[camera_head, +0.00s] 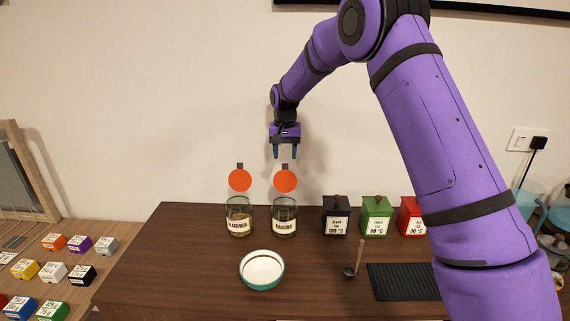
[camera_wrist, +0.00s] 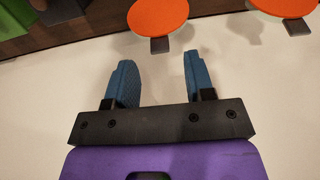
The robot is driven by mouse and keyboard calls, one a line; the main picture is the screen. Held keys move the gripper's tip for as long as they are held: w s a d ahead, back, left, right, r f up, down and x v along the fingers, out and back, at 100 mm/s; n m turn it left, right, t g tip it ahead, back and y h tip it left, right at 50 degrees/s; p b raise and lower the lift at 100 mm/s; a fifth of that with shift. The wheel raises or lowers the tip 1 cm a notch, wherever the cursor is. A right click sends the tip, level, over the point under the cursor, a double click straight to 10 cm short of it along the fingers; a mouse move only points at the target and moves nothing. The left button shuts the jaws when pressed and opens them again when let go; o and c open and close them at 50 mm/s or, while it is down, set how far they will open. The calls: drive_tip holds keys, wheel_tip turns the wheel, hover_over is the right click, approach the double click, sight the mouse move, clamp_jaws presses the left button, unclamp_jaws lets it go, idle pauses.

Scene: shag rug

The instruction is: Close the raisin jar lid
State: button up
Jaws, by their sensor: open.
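The raisin jar (camera_head: 284,219) is clear glass with a white label and stands on the dark wooden counter. Its round orange lid (camera_head: 285,181) is open, raised upright above the rim with a small grey tab on top. In the wrist view this lid (camera_wrist: 157,17) is at the top centre, beyond my fingertips. My gripper (camera_head: 285,153) is open and empty, fingers pointing down, just above the lid and apart from it. In the wrist view the gripper's two blue fingers (camera_wrist: 158,65) have nothing between them.
A similar jar (camera_head: 239,220) with its own raised orange lid (camera_head: 240,181) stands close on the left. Black (camera_head: 336,220), green (camera_head: 376,218) and red (camera_head: 411,217) tins stand right. A bowl (camera_head: 262,285), a scoop (camera_head: 350,271) and a black mat (camera_head: 402,284) lie in front. The wall is behind.

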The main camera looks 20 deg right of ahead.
sight(285, 164)
drive_tip(key=shift+f, duration=2)
clamp_jaws()
